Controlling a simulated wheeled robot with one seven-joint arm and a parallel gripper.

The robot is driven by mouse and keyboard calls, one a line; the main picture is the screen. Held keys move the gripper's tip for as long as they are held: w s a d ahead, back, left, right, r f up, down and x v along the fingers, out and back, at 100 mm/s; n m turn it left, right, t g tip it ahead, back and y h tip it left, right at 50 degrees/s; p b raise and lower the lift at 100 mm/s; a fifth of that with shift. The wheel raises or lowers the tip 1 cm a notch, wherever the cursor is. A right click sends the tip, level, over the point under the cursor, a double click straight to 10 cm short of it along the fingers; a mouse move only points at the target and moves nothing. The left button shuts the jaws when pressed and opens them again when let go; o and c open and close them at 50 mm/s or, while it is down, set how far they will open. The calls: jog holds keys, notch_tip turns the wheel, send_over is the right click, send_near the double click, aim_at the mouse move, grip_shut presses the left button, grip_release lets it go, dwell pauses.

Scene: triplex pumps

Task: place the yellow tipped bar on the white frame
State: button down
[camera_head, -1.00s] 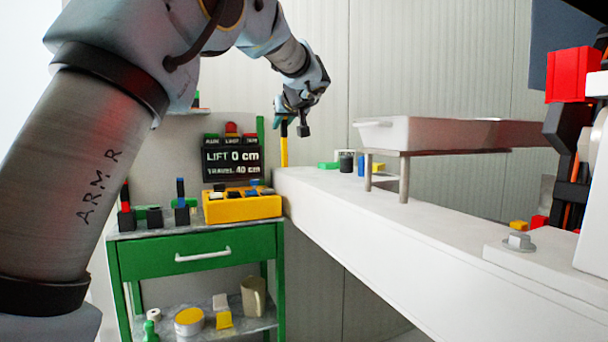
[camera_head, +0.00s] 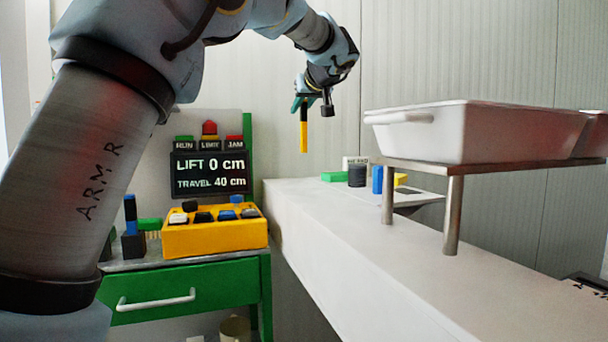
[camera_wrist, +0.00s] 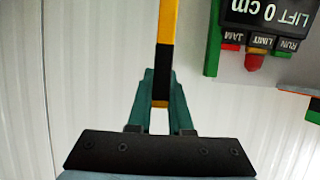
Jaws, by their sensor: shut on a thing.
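My gripper (camera_head: 303,103) is shut on the yellow tipped bar (camera_head: 304,136), which hangs upright below the fingers. In the wrist view the bar (camera_wrist: 162,60) shows a black band and yellow parts between the green fingers (camera_wrist: 160,100). The bar is in the air, above and to the left of the white frame (camera_head: 340,230), a long white beam. The bar's lower end is apart from the frame's surface.
A white tray (camera_head: 440,140) on metal legs stands on the frame at the right. A green block (camera_head: 334,177), a dark cylinder (camera_head: 357,176) and a blue block (camera_head: 377,180) stand beyond. A green cart (camera_head: 225,285) holds a yellow button box (camera_head: 215,238) at left.

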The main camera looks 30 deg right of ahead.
notch_tip(320, 180, down, 9)
jog(key=shift+f+b, duration=0.15)
jog(key=shift+b, duration=0.15)
jog(key=c, duration=0.8)
grip_release()
jog(key=shift+c, duration=0.2)
jog(key=b+v, duration=0.2)
jog(key=v, duration=1)
